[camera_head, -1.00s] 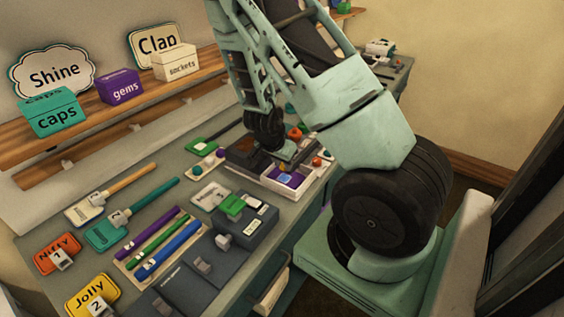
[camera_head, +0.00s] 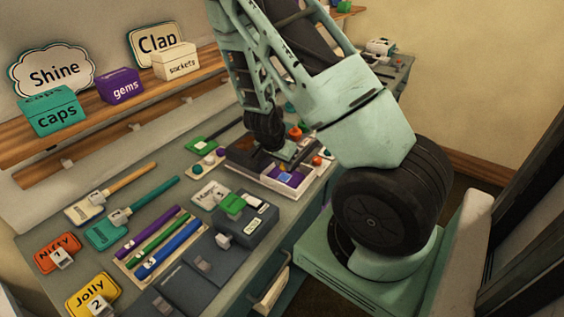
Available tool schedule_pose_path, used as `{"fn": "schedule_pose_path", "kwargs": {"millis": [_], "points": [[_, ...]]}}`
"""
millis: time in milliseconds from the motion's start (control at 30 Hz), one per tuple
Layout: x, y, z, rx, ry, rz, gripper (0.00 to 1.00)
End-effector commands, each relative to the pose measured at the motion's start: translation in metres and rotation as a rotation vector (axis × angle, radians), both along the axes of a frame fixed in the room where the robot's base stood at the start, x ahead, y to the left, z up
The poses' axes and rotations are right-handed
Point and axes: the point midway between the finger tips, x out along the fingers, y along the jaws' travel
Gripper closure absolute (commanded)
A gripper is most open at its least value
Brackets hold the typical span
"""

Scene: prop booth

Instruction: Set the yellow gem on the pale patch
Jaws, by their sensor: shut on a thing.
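My gripper (camera_head: 284,153) points down at the far part of the bench, over the back edge of a shallow tray (camera_head: 268,184). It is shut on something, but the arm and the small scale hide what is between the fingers. I cannot make out the yellow gem anywhere. A blue piece (camera_head: 286,177) lies in the tray's purple part, just in front of the gripper. I cannot pick out the pale patch with certainty.
Orange-red knobs (camera_head: 295,133) stand close to the gripper. A grey box (camera_head: 247,222) with a green piece is nearer. Colored pens (camera_head: 168,249), brushes (camera_head: 115,225) and tags (camera_head: 92,296) cover the front bench. A shelf holds a purple gems box (camera_head: 121,86).

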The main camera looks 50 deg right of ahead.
Motion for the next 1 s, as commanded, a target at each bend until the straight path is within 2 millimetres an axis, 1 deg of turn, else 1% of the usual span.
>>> {"fn": "schedule_pose_path", "kwargs": {"millis": [500,1000], "points": [[0.0,0.0,-0.018,0.0,0.0,0.001,0.95],[0.0,0.0,-0.018,0.0,0.0,0.0,0.95]]}}
